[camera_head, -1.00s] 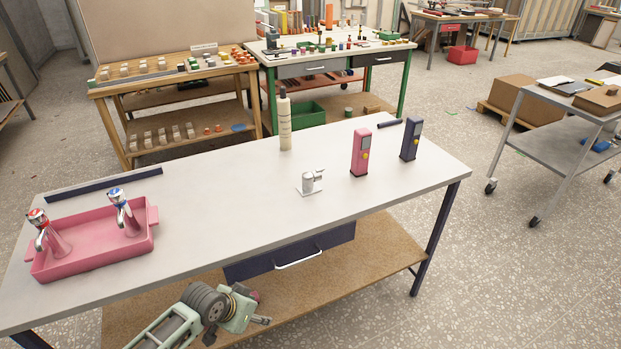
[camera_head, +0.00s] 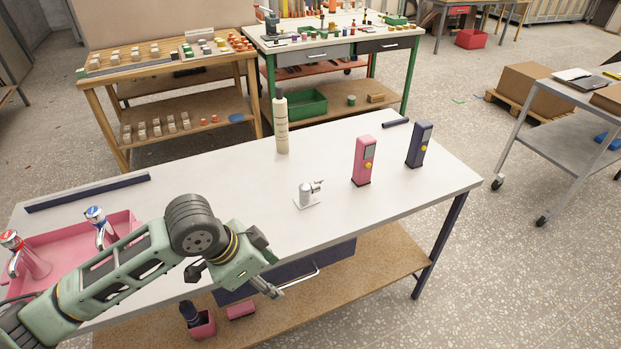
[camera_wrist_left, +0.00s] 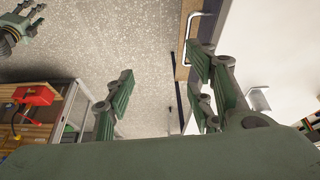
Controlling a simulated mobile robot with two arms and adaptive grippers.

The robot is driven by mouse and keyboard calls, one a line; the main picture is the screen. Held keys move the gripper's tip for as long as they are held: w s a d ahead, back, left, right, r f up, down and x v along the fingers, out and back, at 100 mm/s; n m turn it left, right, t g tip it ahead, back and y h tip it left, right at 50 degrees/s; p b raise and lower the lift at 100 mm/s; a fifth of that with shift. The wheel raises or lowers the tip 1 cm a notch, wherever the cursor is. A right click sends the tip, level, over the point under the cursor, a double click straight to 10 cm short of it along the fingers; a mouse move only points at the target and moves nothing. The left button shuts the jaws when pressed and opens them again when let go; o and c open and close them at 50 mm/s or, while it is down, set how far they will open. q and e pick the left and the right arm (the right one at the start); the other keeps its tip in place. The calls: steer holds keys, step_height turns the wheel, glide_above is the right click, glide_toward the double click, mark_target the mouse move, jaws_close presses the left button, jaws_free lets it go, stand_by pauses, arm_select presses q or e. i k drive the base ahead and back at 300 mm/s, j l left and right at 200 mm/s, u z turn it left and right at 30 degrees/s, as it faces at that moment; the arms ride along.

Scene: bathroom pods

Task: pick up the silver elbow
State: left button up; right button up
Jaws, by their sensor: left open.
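The silver elbow (camera_head: 309,190) stands on a small white plate near the middle of the grey-white tabletop (camera_head: 230,185). In the left wrist view it shows at the right (camera_wrist_left: 259,97), outside my fingers. My left gripper (camera_head: 272,288) is at the table's front edge, nearer to me and to the left of the elbow, apart from it. In the left wrist view its fingers (camera_wrist_left: 162,75) are spread with nothing between them.
A pink tray (camera_head: 70,245) with two taps stands left, partly behind my arm. A drawer handle (camera_head: 300,278) is close to my left gripper.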

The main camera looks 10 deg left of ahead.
mark_target(308, 198)
steer(key=i, duration=1.1)
